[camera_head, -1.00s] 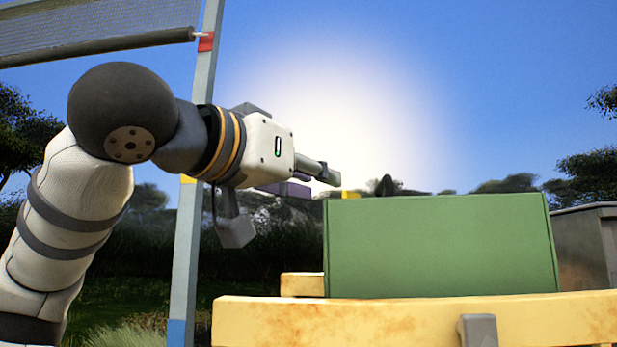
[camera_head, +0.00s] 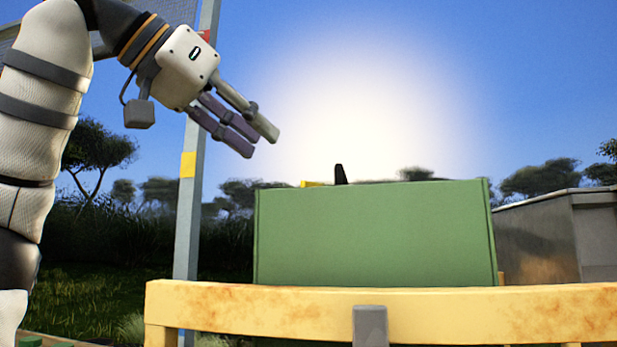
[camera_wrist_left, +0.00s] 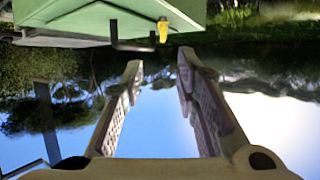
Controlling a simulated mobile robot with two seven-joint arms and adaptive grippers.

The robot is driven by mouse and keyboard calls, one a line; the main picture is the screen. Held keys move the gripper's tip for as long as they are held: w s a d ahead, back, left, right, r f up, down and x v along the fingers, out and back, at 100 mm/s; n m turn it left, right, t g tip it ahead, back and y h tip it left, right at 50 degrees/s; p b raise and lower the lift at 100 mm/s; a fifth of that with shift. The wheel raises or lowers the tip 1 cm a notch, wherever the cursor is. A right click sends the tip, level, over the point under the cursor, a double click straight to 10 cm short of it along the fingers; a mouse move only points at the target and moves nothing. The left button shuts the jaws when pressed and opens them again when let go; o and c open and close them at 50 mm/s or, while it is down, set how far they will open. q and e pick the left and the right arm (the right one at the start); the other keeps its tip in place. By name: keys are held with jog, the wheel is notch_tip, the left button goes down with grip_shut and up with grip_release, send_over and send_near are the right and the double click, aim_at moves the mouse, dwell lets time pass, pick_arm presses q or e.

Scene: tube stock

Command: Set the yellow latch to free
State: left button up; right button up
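The green box (camera_head: 375,235) stands behind a yellow rail in the head view. A small yellow piece (camera_head: 312,184), probably the latch, shows just above its top edge, mostly hidden. In the left wrist view a yellow latch (camera_wrist_left: 163,31) sits at the edge of the green box (camera_wrist_left: 85,17), beside a dark bent bar (camera_wrist_left: 130,43). Which setting it has I cannot tell. My left gripper (camera_head: 261,144) is above and left of the box, tilted down to the right. Its fingers (camera_wrist_left: 160,60) are open, empty and apart from the latch. My right gripper is out of view.
The worn yellow rail (camera_head: 240,307) with a grey bracket (camera_head: 370,326) runs in front of the box. A dark upright piece (camera_head: 340,175) rises above the box top. A grey post (camera_head: 188,215) stands left, and a grey metal container (camera_head: 555,240) right. Open air lies above the box.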

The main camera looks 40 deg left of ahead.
aim_at(305, 181)
pick_arm(q)
jog(key=x, duration=1.2)
jog(key=shift+s+a+f, duration=0.1)
jog(key=shift+a, duration=0.1)
grip_shut()
